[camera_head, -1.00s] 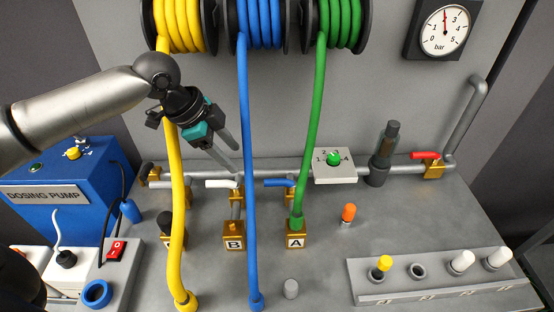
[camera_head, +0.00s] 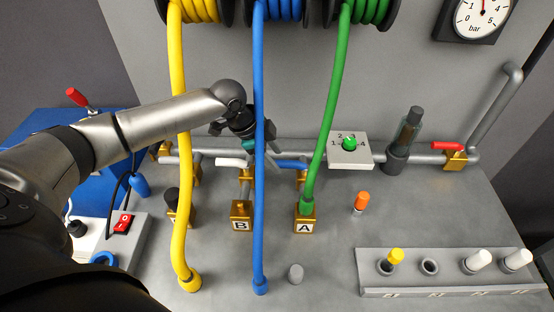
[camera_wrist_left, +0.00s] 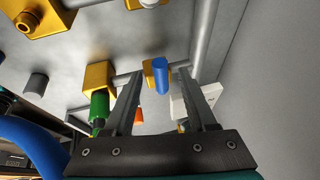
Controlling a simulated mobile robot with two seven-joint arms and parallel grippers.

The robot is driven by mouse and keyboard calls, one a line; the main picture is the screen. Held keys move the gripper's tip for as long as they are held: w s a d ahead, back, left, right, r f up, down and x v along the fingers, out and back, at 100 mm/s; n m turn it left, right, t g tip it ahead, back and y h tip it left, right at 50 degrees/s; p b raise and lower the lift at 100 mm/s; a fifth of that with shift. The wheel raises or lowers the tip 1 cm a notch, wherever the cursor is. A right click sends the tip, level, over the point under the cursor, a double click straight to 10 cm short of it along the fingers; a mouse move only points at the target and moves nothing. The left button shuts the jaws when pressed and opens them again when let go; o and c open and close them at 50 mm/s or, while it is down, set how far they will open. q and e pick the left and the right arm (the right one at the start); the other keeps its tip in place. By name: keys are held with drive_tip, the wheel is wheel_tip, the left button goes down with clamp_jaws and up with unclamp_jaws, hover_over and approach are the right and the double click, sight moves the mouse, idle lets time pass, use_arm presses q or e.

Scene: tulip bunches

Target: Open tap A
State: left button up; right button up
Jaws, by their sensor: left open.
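Tap A is a brass valve (camera_head: 301,178) with a blue lever (camera_head: 290,164), on the grey pipe above the brass block marked A (camera_head: 304,227). The green hose comes down into that block. My left gripper (camera_head: 264,162) is at the left end of the lever, partly hidden behind the blue hose. In the left wrist view the blue lever (camera_wrist_left: 162,76) shows between the tips of the two open fingers (camera_wrist_left: 158,80). I cannot tell whether a finger touches it. My right gripper is not in view.
The blue hose (camera_head: 260,210) hangs right in front of my left gripper. The yellow hose (camera_head: 182,215) passes in front of my left arm. The white lever (camera_head: 230,162) of tap B is just left of the gripper. A white dial box (camera_head: 350,158) stands to the right.

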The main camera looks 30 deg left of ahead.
use_arm(q)
drive_tip(key=shift+x, duration=0.8)
drive_tip(key=shift+c, duration=0.4)
clamp_jaws()
idle(0.5)
